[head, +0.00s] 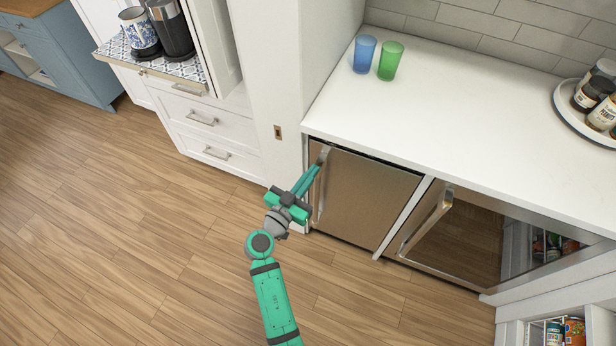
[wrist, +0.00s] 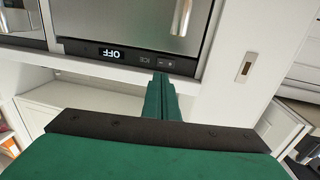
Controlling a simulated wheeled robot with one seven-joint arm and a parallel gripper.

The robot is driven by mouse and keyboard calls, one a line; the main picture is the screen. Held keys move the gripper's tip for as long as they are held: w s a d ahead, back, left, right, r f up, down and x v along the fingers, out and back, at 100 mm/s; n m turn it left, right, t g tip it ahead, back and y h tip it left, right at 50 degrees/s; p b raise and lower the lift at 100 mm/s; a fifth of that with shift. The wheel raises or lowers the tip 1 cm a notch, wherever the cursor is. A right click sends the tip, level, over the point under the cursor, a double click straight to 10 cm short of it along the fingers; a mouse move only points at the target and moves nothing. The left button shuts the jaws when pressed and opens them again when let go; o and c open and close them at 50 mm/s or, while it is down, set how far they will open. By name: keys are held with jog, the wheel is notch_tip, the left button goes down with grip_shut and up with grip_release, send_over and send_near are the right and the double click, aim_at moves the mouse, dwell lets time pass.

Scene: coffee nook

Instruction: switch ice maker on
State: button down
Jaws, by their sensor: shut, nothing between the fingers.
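The ice maker (head: 362,200) is the left steel-fronted unit under the white counter, with a vertical handle at its left side. In the wrist view its steel door (wrist: 130,20) appears upside down. Its dark control strip (wrist: 130,57) has a display (wrist: 104,54) reading OFF, an ICE label and small buttons (wrist: 166,64). My gripper (head: 316,168) is shut and empty at the door's upper left, by the handle. In the wrist view my gripper's fingertips (wrist: 161,77) are close to the strip, near the small buttons. I cannot tell whether they touch it.
A glass-fronted appliance (head: 455,240) stands right of the ice maker. A blue cup (head: 364,54) and a green cup (head: 390,61) stand on the counter (head: 450,100), with a round tray of jars (head: 566,112) at right. A small brown wall plate (wrist: 245,67) is beside the ice maker. Wood floor is clear.

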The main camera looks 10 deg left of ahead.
jog(key=x, duration=0.9)
jog(key=shift+w+d, duration=0.2)
jog(key=shift+w, duration=0.15)
